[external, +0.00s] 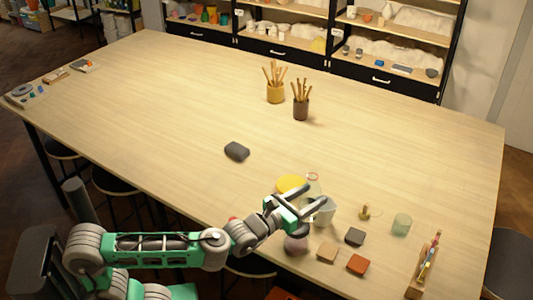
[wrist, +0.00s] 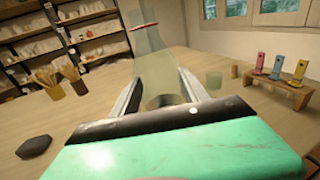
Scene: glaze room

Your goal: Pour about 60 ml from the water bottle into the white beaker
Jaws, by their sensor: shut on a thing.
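The water bottle (wrist: 150,58) is clear and pale, with a red ring near its top, and stands between the fingers of my gripper (wrist: 162,92) in the wrist view. It leans a little to the left there. In the external view the bottle (external: 313,186) is small and partly hidden by my gripper (external: 317,197), which is shut on it. The white beaker (external: 326,214) stands on the table just beside the gripper in the external view, partly covered by it. I cannot make out the beaker surely in the wrist view, nor the water level.
A yellow disc (external: 289,183), a greenish glass (external: 402,223), a brass-coloured piece (external: 364,212), dark and brown blocks (external: 355,237) and a wooden stand (external: 417,280) crowd the near right. A dark lump (external: 237,151) and two tool pots (external: 275,93) are farther away. The table's left half is mostly clear.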

